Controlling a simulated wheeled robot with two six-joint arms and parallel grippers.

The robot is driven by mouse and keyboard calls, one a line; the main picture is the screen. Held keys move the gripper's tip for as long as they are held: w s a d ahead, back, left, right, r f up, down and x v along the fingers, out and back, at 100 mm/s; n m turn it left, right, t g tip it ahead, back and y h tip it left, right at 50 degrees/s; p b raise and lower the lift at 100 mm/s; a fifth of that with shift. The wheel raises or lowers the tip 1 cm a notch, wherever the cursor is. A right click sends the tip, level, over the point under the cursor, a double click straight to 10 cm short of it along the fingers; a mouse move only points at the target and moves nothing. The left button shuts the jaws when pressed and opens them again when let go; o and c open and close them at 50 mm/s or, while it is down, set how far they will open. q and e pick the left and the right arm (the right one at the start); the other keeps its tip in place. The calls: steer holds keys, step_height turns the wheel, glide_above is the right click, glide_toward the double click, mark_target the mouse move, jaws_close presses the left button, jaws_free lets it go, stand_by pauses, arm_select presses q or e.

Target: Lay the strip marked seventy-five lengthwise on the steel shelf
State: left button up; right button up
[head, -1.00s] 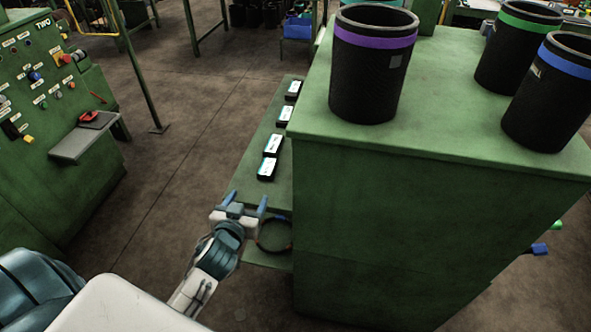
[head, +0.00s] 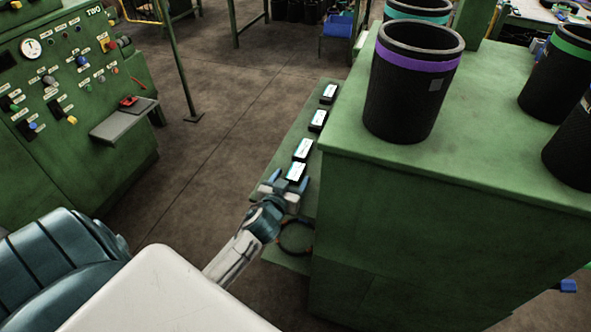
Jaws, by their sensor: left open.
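Several small black blocks with white labels lie in a row on a low green ledge (head: 309,203); the numbers are too small to read. The nearest labelled block (head: 297,171) is right in front of my left gripper (head: 284,178). The left gripper is open, with its fingers at the near end of that block; I cannot tell if they touch it. The second block (head: 303,149) lies just beyond, and the others (head: 318,120) are further back. A grey metal shelf (head: 118,125) juts from the control cabinet at left. My right gripper is not in view.
A red object (head: 129,101) sits on the grey shelf. The large green cabinet (head: 400,220) right of the ledge carries black sleeves with coloured bands, including a purple-banded one (head: 408,100). A black ring (head: 296,237) lies below my left wrist. Open floor separates ledge and control cabinet.

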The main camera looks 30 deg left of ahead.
arm_select(q)
steer(key=shift+x, duration=1.3)
steer(key=c, duration=1.1)
steer(key=shift+c, duration=0.2)
